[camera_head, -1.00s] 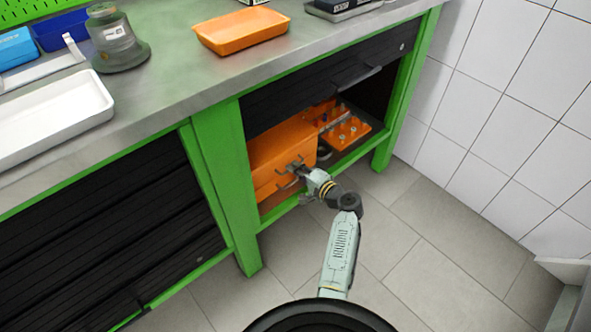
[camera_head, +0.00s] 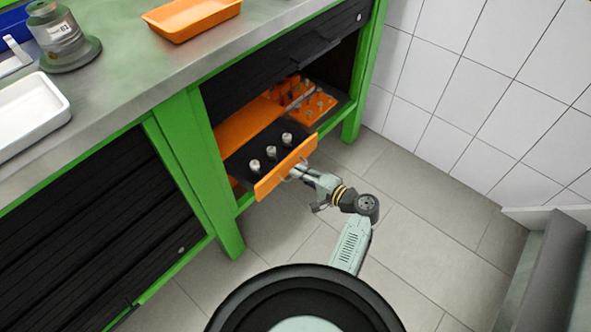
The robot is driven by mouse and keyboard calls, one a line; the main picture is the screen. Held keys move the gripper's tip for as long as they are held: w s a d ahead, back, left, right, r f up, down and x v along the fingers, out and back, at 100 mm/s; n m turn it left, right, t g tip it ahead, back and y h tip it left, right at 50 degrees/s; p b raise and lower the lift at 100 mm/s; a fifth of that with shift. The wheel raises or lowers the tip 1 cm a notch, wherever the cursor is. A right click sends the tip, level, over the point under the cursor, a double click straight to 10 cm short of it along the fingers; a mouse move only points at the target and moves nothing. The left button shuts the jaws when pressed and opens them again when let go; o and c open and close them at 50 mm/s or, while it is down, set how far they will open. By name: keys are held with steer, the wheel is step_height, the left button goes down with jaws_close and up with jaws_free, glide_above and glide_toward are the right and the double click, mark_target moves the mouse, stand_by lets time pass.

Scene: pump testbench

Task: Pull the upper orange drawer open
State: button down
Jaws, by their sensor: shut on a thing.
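The upper orange drawer (camera_head: 275,177) stands pulled out of the orange cabinet (camera_head: 243,124) in the open bay under the workbench. Its black inside shows, with several metal fittings (camera_head: 270,152) standing in it. My gripper (camera_head: 297,172) is at the right part of the drawer's orange front, shut on its handle. The handle is mostly hidden by the fingers. A strip of the orange lower drawer (camera_head: 233,182) shows below the upper drawer's left end.
An orange rack with fittings (camera_head: 317,104) is at the right inside the bay. A half-raised black shutter (camera_head: 285,62) hangs above. A green post (camera_head: 192,150) borders the bay on the left. The tiled floor (camera_head: 420,240) in front is clear.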

steer(key=c, duration=1.7)
jaws_free()
steer(key=shift+d, duration=0.1)
steer(key=v, duration=1.1)
steer(key=shift+s+d+r, duration=0.1)
steer(key=shift+s+d, duration=0.2)
